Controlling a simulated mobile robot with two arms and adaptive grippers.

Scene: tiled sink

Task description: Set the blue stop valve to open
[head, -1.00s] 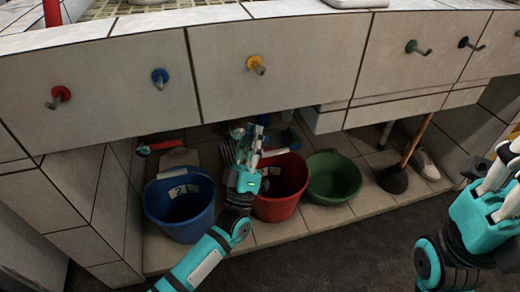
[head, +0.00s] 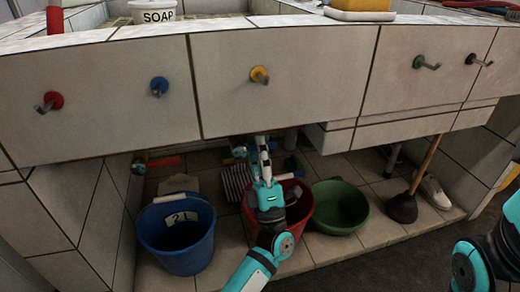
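Under the sink front, a small bluish fitting (head: 239,151) shows in shadow just left of my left gripper. It may be the blue stop valve, but its handle and setting are too small and dark to read. My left gripper (head: 262,143) reaches up under the counter edge, above the red bucket. Its fingers look close together and their tips are partly in shadow, so I cannot tell whether they touch anything. My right gripper's fingers are out of view; only part of that arm shows at the right edge.
A blue bucket (head: 178,243), a red bucket (head: 305,207) and a green basin (head: 340,210) stand below. A red-handled fitting (head: 164,162) is at the left. A plunger (head: 402,207) stands right. Hooks, including a blue one (head: 159,86), stick out of the tiled front.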

